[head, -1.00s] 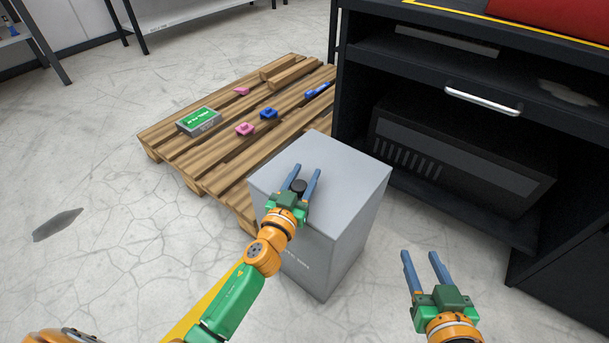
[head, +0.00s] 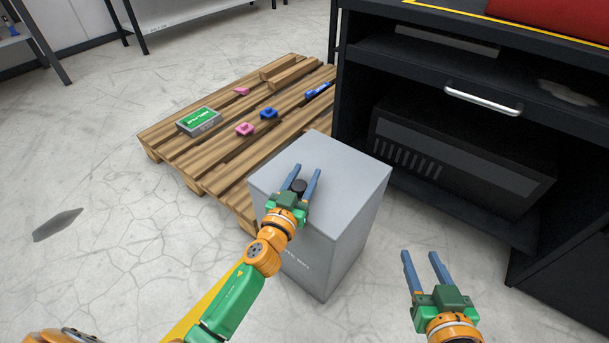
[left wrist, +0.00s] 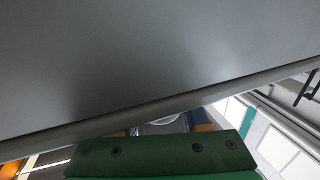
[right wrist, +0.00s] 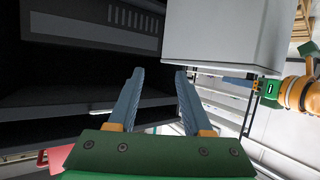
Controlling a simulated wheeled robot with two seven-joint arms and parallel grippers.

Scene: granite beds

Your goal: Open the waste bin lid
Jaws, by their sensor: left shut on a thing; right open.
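The grey waste bin (head: 345,235) stands on the floor, its flat lid (head: 340,165) lying shut on top. A round black knob (head: 299,186) sits near the lid's front edge. My left gripper (head: 305,171) is shut on the knob, one blue finger on each side. In the left wrist view, a grey bin surface (left wrist: 130,60) fills most of the picture, and the fingers and knob are hidden. My right gripper (head: 419,254) is open and empty, right of the bin and apart from it. The right wrist view shows its spread fingers (right wrist: 158,72) and the bin (right wrist: 225,35).
A wooden pallet (head: 215,155) with a green-topped box (head: 199,121) and small pink and blue parts lies behind and left of the bin. A black workbench (head: 430,105) with a drawer handle stands close at right. The floor at left is mostly clear.

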